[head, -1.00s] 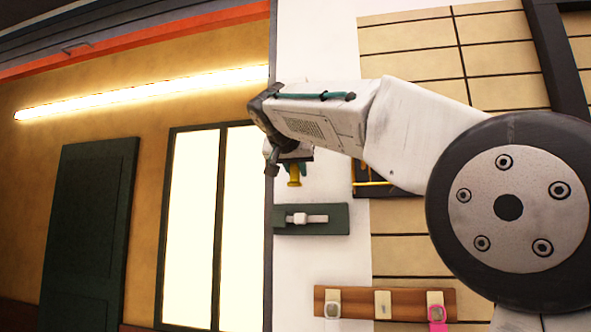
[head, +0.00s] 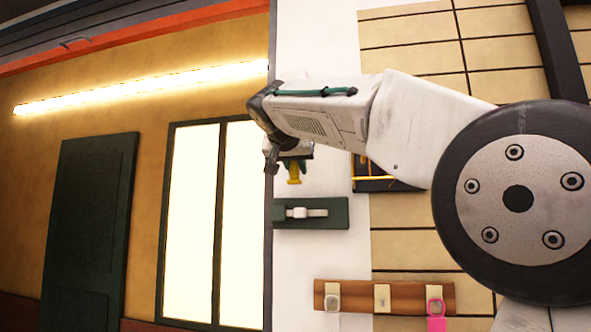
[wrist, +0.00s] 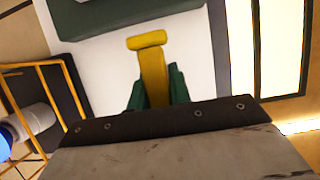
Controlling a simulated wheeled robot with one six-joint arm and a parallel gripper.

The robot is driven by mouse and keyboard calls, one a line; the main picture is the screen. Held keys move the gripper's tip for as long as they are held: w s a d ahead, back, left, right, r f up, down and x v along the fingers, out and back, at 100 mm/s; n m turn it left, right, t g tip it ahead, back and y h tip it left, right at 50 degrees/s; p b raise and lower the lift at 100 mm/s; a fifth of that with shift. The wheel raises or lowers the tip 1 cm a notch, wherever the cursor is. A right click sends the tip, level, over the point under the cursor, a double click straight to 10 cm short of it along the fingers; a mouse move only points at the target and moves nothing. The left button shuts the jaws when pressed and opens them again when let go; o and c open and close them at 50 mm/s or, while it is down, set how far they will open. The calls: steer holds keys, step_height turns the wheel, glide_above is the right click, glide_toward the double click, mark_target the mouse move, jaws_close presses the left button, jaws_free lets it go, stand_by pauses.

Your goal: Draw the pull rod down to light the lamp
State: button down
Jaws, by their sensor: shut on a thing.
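My gripper (head: 294,168) is in front of the white wall strip, and its green fingers show in the wrist view (wrist: 160,88). The fingers are shut on a yellow rod (wrist: 152,66), which has a wider flat end. In the head view the rod's yellow end (head: 294,178) sticks out below the fingers. The upper part of the rod is hidden by my gripper and wrist. No hanging lamp is in view; a long glowing tube (head: 140,88) is on the ochre wall, and I cannot tell whether it is the task's lamp.
A dark green plate (head: 335,213) with a white handle is just below the rod. A wooden hook board (head: 410,291) hangs lower, with a pink-framed item. A dark rack with yellow bars (head: 385,183) is close to the right of my gripper. A bright window (head: 190,220) is left.

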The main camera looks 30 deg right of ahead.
steer(key=shift+r, duration=0.4)
steer(key=c, duration=0.6)
jaws_free()
steer(key=shift+v, duration=3.8)
steer(key=s+a+f+n+g+y, duration=0.2)
steer(key=s+f, duration=0.8)
steer(key=f, duration=0.7)
steer(key=s+a+f+n+g+y, duration=0.3)
steer(key=s+f, duration=0.7)
steer(key=f, duration=0.7)
steer(key=s+a+f+n+g+y, duration=0.3)
steer(key=s+f, duration=0.6)
steer(key=f, duration=0.8)
steer(key=shift+s+f+n+y, duration=0.25)
steer(key=shift+s+n+y, duration=0.2)
steer(key=shift+y, duration=0.35)
